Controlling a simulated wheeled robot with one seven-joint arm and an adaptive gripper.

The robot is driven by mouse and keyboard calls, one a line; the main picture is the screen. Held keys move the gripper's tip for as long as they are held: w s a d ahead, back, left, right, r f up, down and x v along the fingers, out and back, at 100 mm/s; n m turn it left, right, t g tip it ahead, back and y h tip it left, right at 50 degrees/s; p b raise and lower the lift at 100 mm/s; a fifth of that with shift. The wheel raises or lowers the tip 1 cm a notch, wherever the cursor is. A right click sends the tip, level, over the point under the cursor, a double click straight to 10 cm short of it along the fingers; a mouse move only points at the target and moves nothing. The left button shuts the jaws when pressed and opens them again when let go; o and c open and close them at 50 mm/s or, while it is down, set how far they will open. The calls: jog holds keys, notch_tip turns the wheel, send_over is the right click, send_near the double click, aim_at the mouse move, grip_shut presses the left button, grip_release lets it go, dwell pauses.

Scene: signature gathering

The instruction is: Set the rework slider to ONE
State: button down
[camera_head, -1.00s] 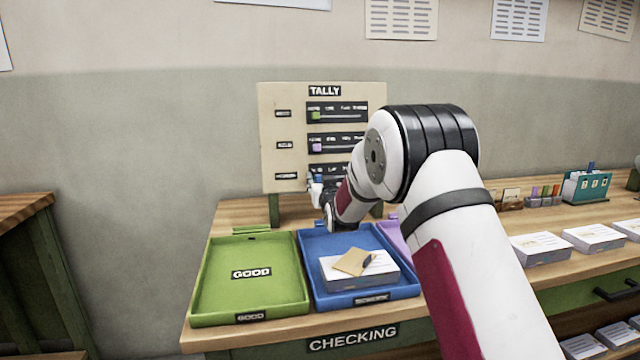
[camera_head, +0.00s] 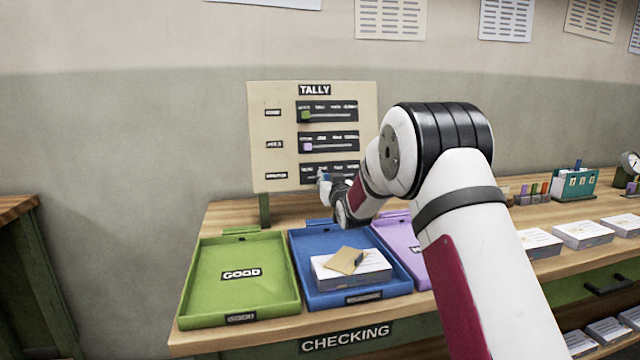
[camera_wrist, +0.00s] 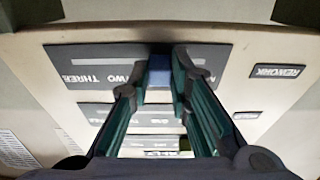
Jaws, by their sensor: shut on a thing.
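The tally board (camera_head: 262,130) stands upright at the back of the bench with three slider rows. The lowest row is the rework slider (camera_head: 345,167); its REWORK label (camera_wrist: 277,71) shows in the wrist view, upside down. My gripper (camera_head: 325,184) is at this row, its fingers shut on the blue slider knob (camera_wrist: 160,74). In the wrist view the words THREE and TWO lie left of the knob, and a partly covered word lies right of it. The knob is between TWO and that word; any word behind it is hidden.
The green knob (camera_head: 306,116) and purple knob (camera_head: 308,147) sit at the left ends of the upper rows. Below are a green tray (camera_head: 205,290), a blue tray (camera_head: 312,299) holding cards, and a purple tray (camera_head: 398,232) partly behind my arm.

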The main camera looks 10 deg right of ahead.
jog(key=c, duration=1.5)
grip_release()
jog(key=shift+s, duration=0.1)
jog(key=s, duration=1.2)
